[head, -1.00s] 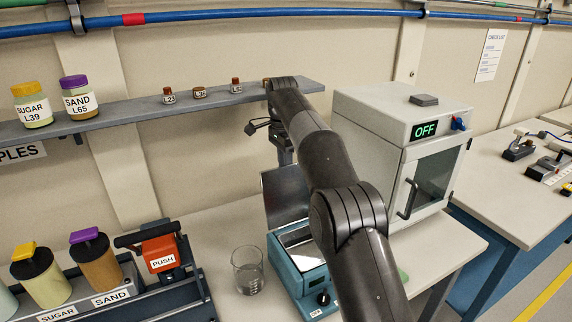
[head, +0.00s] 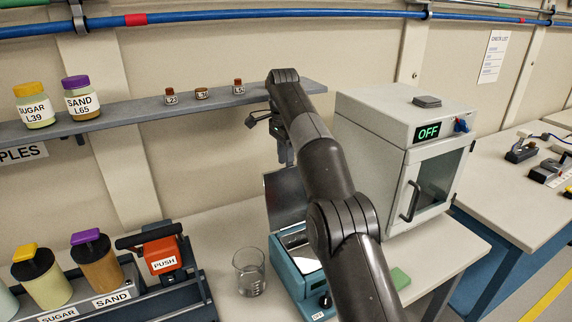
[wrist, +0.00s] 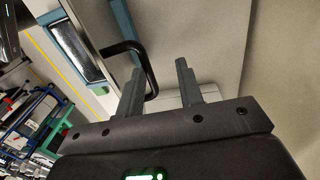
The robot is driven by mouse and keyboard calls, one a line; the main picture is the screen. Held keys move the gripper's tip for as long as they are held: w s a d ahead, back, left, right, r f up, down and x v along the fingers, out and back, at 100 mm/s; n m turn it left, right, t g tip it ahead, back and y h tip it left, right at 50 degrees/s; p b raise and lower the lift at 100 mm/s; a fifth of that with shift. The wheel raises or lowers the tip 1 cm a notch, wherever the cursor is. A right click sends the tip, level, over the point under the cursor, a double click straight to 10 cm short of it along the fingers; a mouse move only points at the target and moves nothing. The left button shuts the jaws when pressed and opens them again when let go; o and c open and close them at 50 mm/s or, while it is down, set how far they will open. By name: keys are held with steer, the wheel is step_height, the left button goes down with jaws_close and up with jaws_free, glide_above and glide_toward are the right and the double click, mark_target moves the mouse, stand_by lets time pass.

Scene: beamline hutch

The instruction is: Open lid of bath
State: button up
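The bath (head: 294,262) is a teal box with an open, shiny basin on the bench. Its metal lid (head: 284,196) stands raised at the back edge, partly hidden by my arm. In the wrist view the bath's teal rim (wrist: 124,22) and basin are at upper left. The lid's black bar handle (wrist: 135,48) curves beside my left finger. My gripper (wrist: 158,82) is open, with its fingers apart. Part of the handle shows between the fingers; I cannot tell whether it touches them. In the head view my gripper (head: 284,150) is small, behind the lid's top edge.
A glass beaker (head: 249,271) stands left of the bath. The white oven (head: 375,150), showing OFF, is close on the right. A shelf (head: 150,115) with jars and small vials runs along the wall behind. A green block (head: 400,278) lies right of my arm.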

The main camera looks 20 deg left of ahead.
steer(key=d+r, duration=0.7)
steer(key=d, duration=0.4)
steer(key=shift+d+r, duration=0.4)
steer(key=s+d+r+n+t+y, duration=0.1)
steer(key=s+d+r+n, duration=0.15)
steer(key=s+d, duration=0.55)
steer(key=s+d+r+n+t, duration=0.2)
steer(key=s+d+r, duration=0.3)
steer(key=d, duration=0.5)
steer(key=s+d+f+n+t, duration=0.1)
steer(key=s+d+f+n, duration=0.1)
steer(key=s+d+f, duration=0.3)
steer(key=s+d+f+n+t, duration=0.2)
steer(key=s+d+f, duration=0.3)
steer(key=s+f, duration=0.7)
steer(key=s, duration=0.7)
steer(key=shift+d, duration=0.2)
